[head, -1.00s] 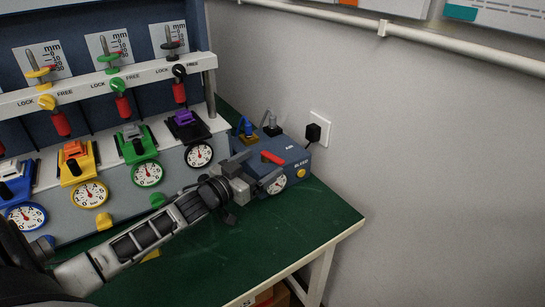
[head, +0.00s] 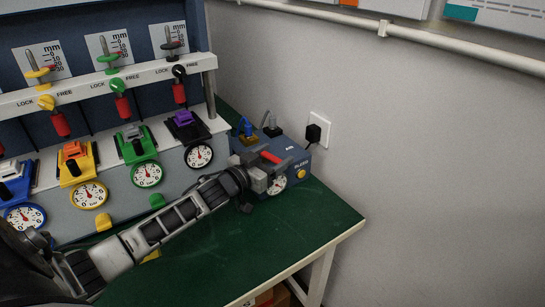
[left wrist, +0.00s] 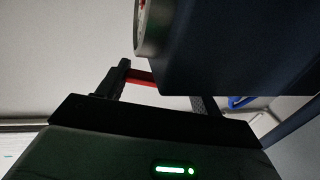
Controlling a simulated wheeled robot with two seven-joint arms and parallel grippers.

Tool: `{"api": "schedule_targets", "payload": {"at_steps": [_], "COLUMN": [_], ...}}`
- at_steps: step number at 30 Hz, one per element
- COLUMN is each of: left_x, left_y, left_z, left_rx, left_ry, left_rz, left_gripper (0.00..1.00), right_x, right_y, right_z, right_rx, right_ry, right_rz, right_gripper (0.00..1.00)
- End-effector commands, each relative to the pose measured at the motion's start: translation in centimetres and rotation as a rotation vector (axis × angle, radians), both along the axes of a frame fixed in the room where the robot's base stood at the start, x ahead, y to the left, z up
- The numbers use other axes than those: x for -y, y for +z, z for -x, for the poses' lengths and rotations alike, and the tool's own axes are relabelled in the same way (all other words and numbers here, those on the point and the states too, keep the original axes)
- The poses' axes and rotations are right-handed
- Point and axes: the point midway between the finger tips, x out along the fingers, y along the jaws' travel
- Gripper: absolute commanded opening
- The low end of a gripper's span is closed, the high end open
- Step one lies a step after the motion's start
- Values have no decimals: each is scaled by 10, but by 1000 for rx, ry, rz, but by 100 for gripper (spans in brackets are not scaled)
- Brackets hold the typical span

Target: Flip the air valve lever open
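The air valve is a blue-grey box (head: 294,165) with a round white gauge and a yellow button, at the right end of the green bench. Its red lever (head: 271,157) lies on top, partly hidden behind my left gripper (head: 270,168). In the left wrist view, the box (left wrist: 235,45) fills the upper right. The red lever (left wrist: 142,78) shows beside the left finger, between the two spread fingers. My left gripper is open; I cannot tell whether a finger touches the lever. My right gripper is not in view.
A panel of coloured stations with gauges (head: 148,173) stands to the left. Blue and black plugs (head: 272,128) sit at the back of the box. A wall socket (head: 319,131) is behind it. The green bench top (head: 250,235) is clear in front.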

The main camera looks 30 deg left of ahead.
Motion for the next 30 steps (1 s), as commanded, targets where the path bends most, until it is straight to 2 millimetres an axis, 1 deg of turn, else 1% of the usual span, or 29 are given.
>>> {"api": "schedule_targets", "payload": {"at_steps": [6,12,16,24,25,26,27,30], "left_x": [0,0,-1,-1,-1,-1,-1,-1], "left_y": [1,0,0,0,0,0,0,0], "left_z": [1,4,6,7,7,7,7,7], "left_rx": [2,5,1,2,2,2,2,1], "left_ry": [-94,-224,-255,-256,-256,-256,-256,-255], "left_rz": [-8,-5,0,2,2,2,2,1], "left_gripper": [43,43,43,43,74,82,87,87], "right_x": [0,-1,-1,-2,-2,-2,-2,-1], "right_y": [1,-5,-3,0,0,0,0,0], "right_z": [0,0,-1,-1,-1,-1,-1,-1], "right_rx": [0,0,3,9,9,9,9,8], "right_ry": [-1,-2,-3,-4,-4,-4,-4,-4], "right_rz": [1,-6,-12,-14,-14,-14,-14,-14], "right_gripper": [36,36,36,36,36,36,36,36]}}
